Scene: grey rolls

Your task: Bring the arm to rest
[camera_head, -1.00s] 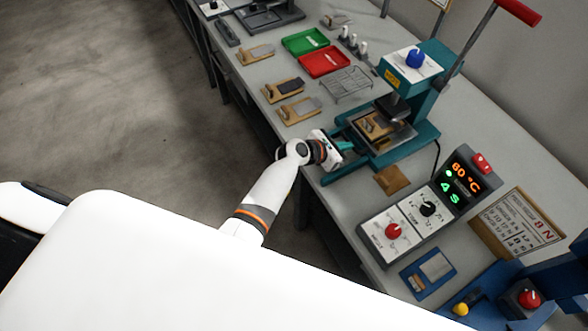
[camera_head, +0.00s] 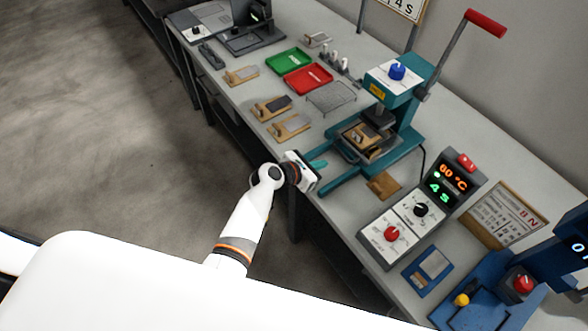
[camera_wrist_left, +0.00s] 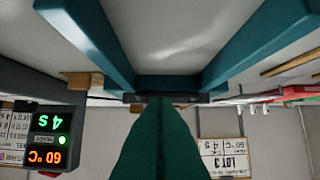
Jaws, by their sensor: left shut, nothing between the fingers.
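My left arm comes in from the lower left in the head view, white with an orange ring. Its gripper (camera_head: 319,165) is at the front edge of the bench, beside the teal press (camera_head: 403,90). The gripper's teal fingers are together with nothing between them. The shut fingers also show in the left wrist view (camera_wrist_left: 160,140), pointing toward the press's teal base legs (camera_wrist_left: 95,40). A wooden fixture (camera_head: 362,137) with a grey part sits on the press bed, apart from the gripper. My right gripper is in neither view.
Green (camera_head: 288,61) and red (camera_head: 308,79) trays, a wire rack (camera_head: 331,97) and several wooden fixtures lie left of the press. A control box (camera_head: 405,218) showing 60 °C and 4 S stands right of it. A blue device (camera_head: 490,300) is at lower right. The floor in front is clear.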

